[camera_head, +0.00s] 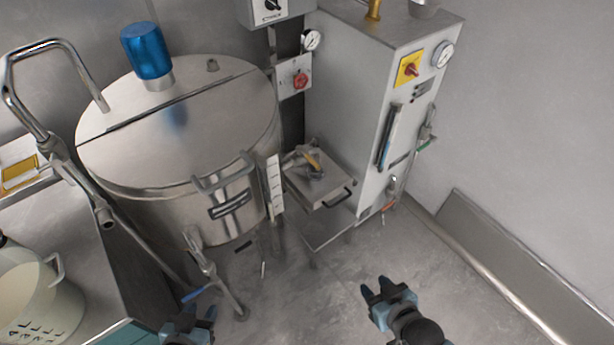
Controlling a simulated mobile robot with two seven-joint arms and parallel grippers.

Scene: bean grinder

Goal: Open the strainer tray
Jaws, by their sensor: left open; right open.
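The strainer tray (311,192) appears to be the small metal box with a dark handle (338,199) on its front, low between the big vat and the tall grey cabinet. My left gripper (189,313) is open at the bottom edge, below and left of the tray. My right gripper (377,288) is open and empty, below and right of the tray. Both are apart from the handle. How far the tray stands out from the cabinet is hard to tell.
A large steel vat (180,135) with a blue-capped lid stands at left. The grey cabinet (350,90) with gauge and switch stands behind the tray. A white bucket (35,300) is at lower left. The floor (300,290) before the tray is clear.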

